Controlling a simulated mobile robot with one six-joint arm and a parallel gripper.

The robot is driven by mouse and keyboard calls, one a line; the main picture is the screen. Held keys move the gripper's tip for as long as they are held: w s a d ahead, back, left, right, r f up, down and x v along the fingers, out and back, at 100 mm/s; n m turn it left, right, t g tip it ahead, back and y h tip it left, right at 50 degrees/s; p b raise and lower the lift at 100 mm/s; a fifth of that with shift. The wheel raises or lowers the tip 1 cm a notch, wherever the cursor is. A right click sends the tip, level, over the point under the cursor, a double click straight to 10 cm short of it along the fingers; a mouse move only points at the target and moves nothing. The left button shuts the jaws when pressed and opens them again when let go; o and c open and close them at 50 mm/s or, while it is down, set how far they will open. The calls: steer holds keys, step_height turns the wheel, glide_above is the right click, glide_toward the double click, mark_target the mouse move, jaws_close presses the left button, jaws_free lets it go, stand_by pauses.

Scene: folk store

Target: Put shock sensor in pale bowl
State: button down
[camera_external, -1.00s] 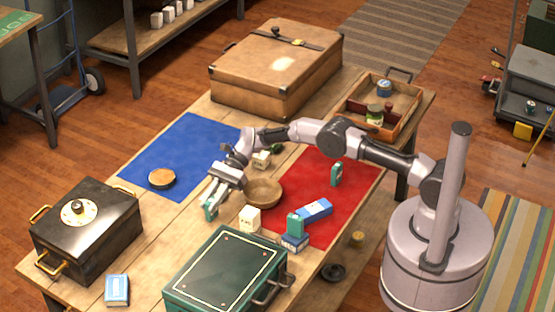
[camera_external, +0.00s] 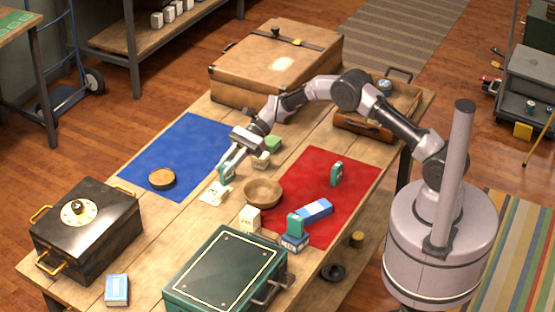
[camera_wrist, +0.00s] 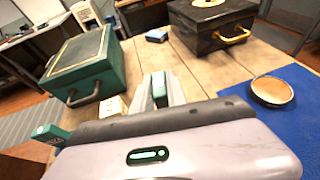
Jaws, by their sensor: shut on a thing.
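My gripper (camera_external: 227,168) is shut on a small teal block, likely the shock sensor (camera_external: 224,175), and holds it over the table behind and left of the bowl. In the wrist view the teal block (camera_wrist: 160,90) sits between the fingers (camera_wrist: 161,92). A round tan wooden bowl (camera_external: 263,193), likely the pale bowl, stands on bare wood by the red mat's left edge. It looks empty, and my gripper is apart from it. Two similar teal items stand upright on the red mat side, one alone (camera_external: 337,173) and one by a blue box (camera_external: 295,224).
Cream blocks stand near the bowl (camera_external: 250,218) (camera_external: 261,160), with a white piece (camera_external: 214,193) under my gripper. A green block (camera_external: 272,144) is behind. A round dish (camera_external: 162,180) lies on the blue mat (camera_external: 190,140). A green case (camera_external: 225,270) and black safe (camera_external: 88,230) stand in front.

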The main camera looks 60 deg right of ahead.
steer(key=s+d+m+t+h+p, duration=0.1)
steer(key=s+d+m+t+p, duration=0.1)
steer(key=s+d, duration=0.55)
steer(key=b, duration=0.3)
glide_above(262, 201)
steer(key=shift+t, duration=0.3)
step_height(262, 201, down, 9)
steer(key=shift+s+f, duration=0.1)
steer(key=shift+f, duration=0.1)
steer(key=shift+f, duration=0.25)
steer(key=c, duration=1.3)
jaws_free()
steer(key=shift+r, duration=0.1)
steer(key=shift+r, duration=0.1)
